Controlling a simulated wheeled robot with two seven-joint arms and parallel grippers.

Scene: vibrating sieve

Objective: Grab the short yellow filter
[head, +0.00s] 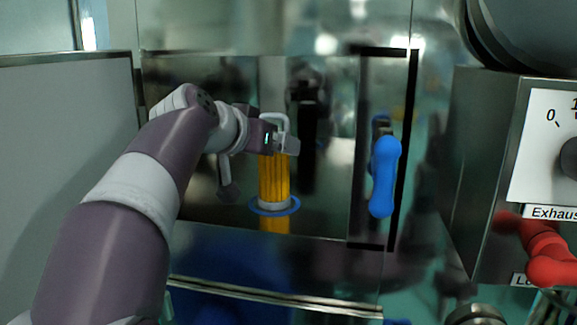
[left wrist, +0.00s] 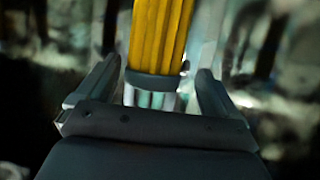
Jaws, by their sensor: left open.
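The yellow filter (head: 274,182) stands upright in the metal recess, a ribbed yellow cylinder with a pale base and a light loop handle on top. A blue ring (head: 285,210) surrounds its base. My left gripper (head: 280,145) reaches in from the left at the filter's top, just below the loop, and partly covers it. In the left wrist view the filter (left wrist: 158,38) and its grey end collar lie between the two spread fingers of the gripper (left wrist: 160,77). The fingers are open; a gap shows on both sides. My right gripper is not in view.
A blue handle (head: 384,175) is on the right of the recess, beside its dark frame. A control box (head: 495,190) with a dial and a red handle (head: 550,258) stands farther right. A grey panel (head: 65,170) is at left.

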